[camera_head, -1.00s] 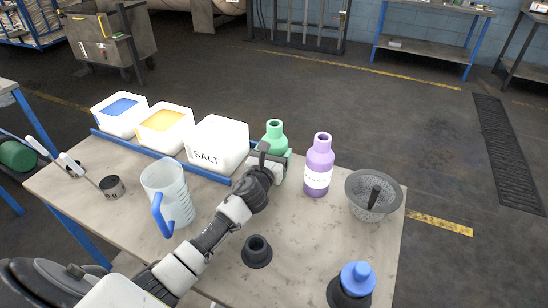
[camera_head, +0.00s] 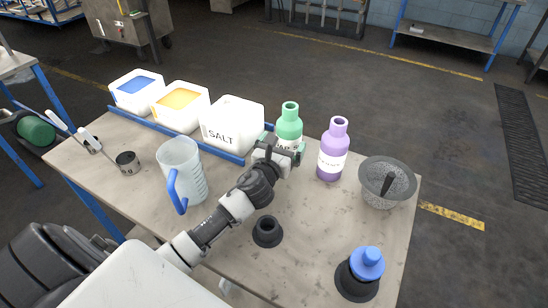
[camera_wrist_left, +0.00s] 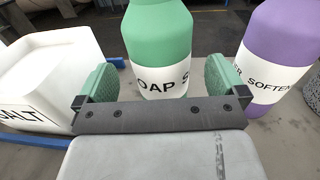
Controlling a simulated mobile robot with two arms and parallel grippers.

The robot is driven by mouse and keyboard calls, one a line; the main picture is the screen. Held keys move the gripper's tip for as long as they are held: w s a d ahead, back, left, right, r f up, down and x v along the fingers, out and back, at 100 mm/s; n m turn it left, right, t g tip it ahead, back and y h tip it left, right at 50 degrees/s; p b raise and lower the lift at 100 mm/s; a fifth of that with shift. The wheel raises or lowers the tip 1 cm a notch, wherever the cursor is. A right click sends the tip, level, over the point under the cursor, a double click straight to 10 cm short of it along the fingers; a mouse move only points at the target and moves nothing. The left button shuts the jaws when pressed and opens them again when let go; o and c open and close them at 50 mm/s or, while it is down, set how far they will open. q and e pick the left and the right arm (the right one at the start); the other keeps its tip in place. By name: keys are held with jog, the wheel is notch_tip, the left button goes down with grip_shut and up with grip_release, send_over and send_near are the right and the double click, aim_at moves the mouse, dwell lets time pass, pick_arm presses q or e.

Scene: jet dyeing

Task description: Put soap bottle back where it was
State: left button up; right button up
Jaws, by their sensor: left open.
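The green soap bottle (camera_head: 289,121) stands upright on the table beside the salt box. Its white label, partly reading "OAP S", faces me in the left wrist view (camera_wrist_left: 160,45). My left gripper (camera_head: 283,150) is in front of the bottle, low near the tabletop. In the left wrist view its two green finger pads (camera_wrist_left: 160,80) are spread apart, one toward each side of the bottle's lower part. The bottle is not clamped between them. In the head view the arm hides the bottle's lower part. My right gripper is not in view.
The purple softener bottle (camera_head: 333,150) stands close on the right, and the salt box (camera_head: 232,125) on the left. A grey mortar (camera_head: 387,182), a clear jug (camera_head: 181,168), a black ring-shaped stand (camera_head: 267,232) and a blue-topped item (camera_head: 367,264) stand on the table (camera_head: 315,225).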

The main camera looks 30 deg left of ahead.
pick_arm(q)
jog(key=s, duration=0.4)
jog(key=s+d, duration=0.1)
jog(key=s, duration=0.1)
jog(key=shift+s, duration=0.8)
jog(key=shift+r, duration=0.1)
